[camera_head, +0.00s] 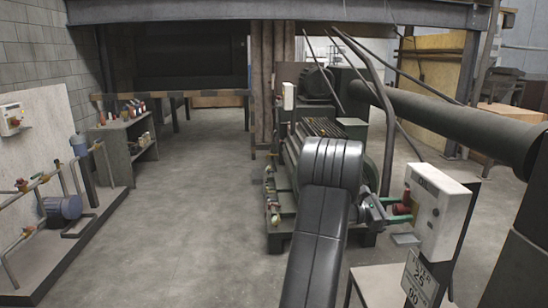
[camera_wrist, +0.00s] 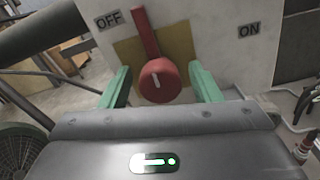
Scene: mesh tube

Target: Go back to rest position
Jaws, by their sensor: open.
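My gripper (camera_wrist: 160,88) is open in the wrist view, with one green finger on each side of a red rotary handle (camera_wrist: 158,80). The fingers stand apart from the handle's round hub. The handle's lever points up and slightly left, towards the OFF label (camera_wrist: 108,20); the ON label (camera_wrist: 249,30) is to the right. In the head view my arm reaches forward and my gripper (camera_head: 389,208) is at the left side of the white switch box (camera_head: 437,207). The red handle (camera_head: 403,207) shows there, partly hidden by the fingers.
A stand with a sign (camera_head: 419,279) is below the box. A dark machine (camera_head: 330,130) stands behind my arm, and a thick pipe (camera_head: 450,118) runs at right. A pump panel (camera_head: 45,160) and a shelf (camera_head: 125,140) are at left. The floor between is clear.

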